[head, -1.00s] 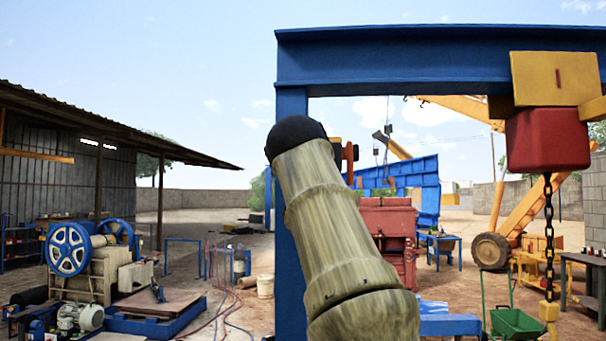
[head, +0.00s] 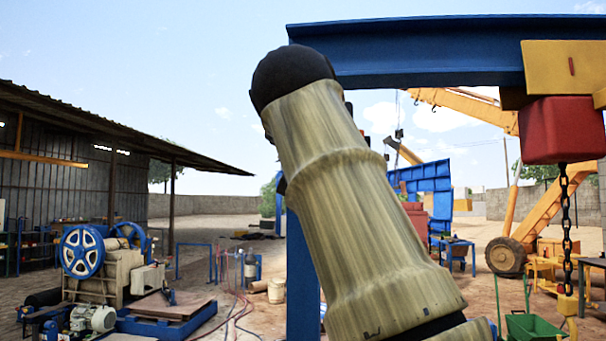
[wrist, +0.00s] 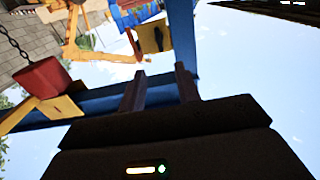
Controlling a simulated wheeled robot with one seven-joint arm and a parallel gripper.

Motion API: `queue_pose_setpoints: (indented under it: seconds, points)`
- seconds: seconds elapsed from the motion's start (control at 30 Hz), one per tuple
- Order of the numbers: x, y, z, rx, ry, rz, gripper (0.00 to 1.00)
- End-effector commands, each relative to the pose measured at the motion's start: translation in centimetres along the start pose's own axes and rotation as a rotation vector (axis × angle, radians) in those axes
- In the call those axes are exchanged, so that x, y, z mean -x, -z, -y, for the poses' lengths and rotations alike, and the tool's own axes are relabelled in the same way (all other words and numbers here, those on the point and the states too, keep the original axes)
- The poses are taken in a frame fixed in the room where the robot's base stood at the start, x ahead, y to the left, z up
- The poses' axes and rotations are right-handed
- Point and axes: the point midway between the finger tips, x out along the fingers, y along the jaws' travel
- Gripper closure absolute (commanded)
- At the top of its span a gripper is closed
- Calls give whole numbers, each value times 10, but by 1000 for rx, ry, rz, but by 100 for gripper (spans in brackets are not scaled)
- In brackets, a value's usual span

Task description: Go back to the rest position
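My gripper (wrist: 159,80) shows in the wrist view, with its two fingers apart and nothing between them. The wrist view is turned over, with sky around the fingers and the blue gantry beam (wrist: 100,98) behind them. In the head view, my pale arm rises across the middle and covers much of the gantry post. My gripper does not show clearly there. The jaw crusher (head: 104,262) with its blue flywheels stands on the left, well away from my arm.
A blue gantry beam (head: 430,50) runs overhead, close to my arm in the picture. A red hoist (head: 562,130) hangs from it with a chain (head: 566,230). A green wheelbarrow (head: 530,325) stands at lower right.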

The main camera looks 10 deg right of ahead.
Motion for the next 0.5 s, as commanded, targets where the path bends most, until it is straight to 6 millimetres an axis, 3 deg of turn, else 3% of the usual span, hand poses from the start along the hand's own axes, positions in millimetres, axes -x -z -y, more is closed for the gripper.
queue_pose_setpoints:
  seconds: [0.27,0.37,0.5]
  points:
    - [-8,-8,3,15,5,18,67]
    - [-24,-27,8,48,16,61,67]
    - [-57,-74,20,115,48,159,67]
